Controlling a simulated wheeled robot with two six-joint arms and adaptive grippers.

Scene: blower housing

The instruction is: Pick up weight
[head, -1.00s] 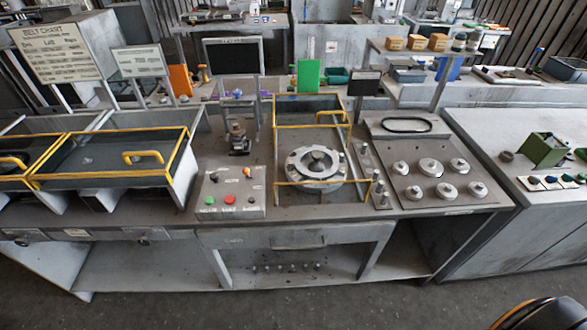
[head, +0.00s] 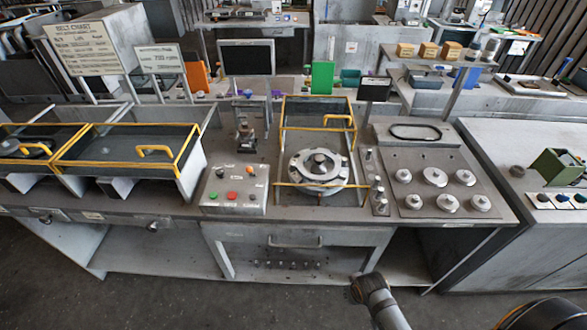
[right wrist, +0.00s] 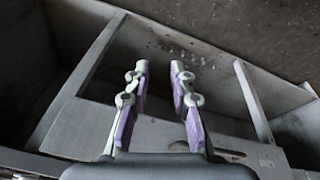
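Several round metal weights sit in two rows on the grey plate (head: 425,172) at the right of the bench; one weight (head: 434,177) is in the back row and another weight (head: 447,203) is in the front row. In the right wrist view my right gripper (right wrist: 160,72) is open, with nothing between its purple-padded fingers, over the bench's front and lower shelf. In the head view only part of my right arm shows at the bottom, in front of the bench. My left gripper is not in view.
A round flanged housing (head: 318,168) stands in a yellow-framed bay left of the weights. A black belt ring (head: 415,131) lies behind them. A button box (head: 234,190) and a small knob panel (head: 376,182) are on the bench. A sign post (head: 375,90) rises behind.

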